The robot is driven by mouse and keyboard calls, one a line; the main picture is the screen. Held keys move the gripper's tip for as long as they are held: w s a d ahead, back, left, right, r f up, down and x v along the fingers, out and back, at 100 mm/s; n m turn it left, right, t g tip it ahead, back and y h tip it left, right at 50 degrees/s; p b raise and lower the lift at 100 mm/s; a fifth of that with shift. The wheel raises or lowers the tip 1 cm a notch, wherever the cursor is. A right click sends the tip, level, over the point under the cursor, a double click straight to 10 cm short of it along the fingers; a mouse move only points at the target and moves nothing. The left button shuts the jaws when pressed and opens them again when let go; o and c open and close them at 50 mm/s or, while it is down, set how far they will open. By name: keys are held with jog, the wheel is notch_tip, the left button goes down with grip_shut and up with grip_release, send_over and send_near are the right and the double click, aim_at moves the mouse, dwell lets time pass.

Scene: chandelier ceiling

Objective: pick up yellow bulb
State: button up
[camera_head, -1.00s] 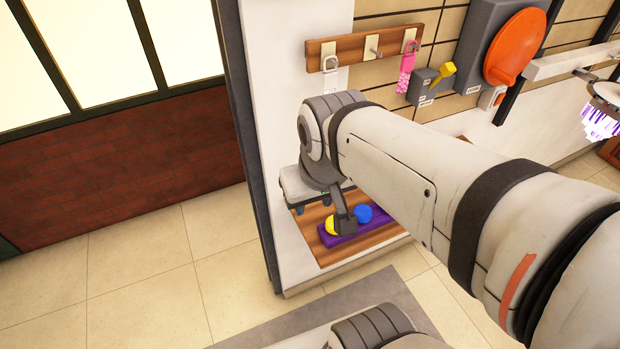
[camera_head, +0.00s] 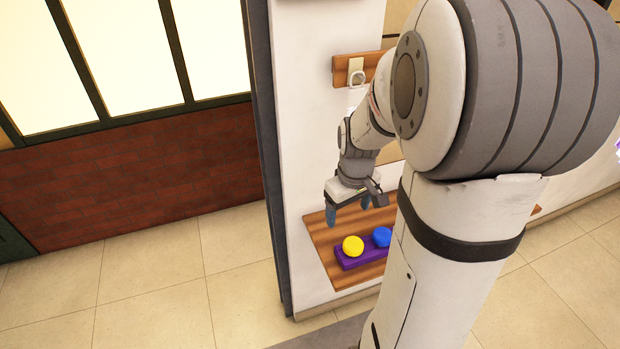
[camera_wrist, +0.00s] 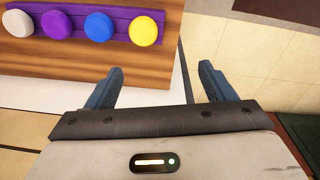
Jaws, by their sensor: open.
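The yellow bulb (camera_head: 353,246) is a round knob at the left end of a purple strip (camera_head: 350,263) on a wooden shelf board. It also shows in the wrist view (camera_wrist: 144,31), at the right end of the strip. My gripper (camera_head: 346,215) is open and empty, above and behind the strip in the head view, apart from the bulb. In the wrist view its two blue fingers (camera_wrist: 160,80) are spread, with the bulb beyond them and a little left of their middle.
A blue bulb (camera_head: 382,237) sits beside the yellow one; purple (camera_wrist: 98,27) and white (camera_wrist: 20,24) bulbs follow along the strip. The wooden board (camera_head: 318,233) borders a white wall (camera_head: 300,190). A hook rack (camera_head: 345,72) hangs above. Tiled floor lies open at left.

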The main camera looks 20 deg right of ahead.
jog(key=g, duration=0.1)
send_over(354, 243)
jog(key=shift+n, duration=0.4)
jog(key=f, duration=0.7)
jog(key=shift+w+f+b, duration=0.2)
jog(key=shift+f+b, duration=0.05)
jog(key=shift+b, duration=0.1)
jog(key=shift+s+f+p, duration=0.15)
jog(key=shift+f+p, duration=0.15)
jog(key=shift+f, duration=1.7)
jog(key=shift+s+f+p, duration=0.1)
jog(key=shift+f+p, duration=0.2)
jog(key=shift+f, duration=1.65)
jog(key=shift+c, duration=0.2)
jog(key=c, duration=1)
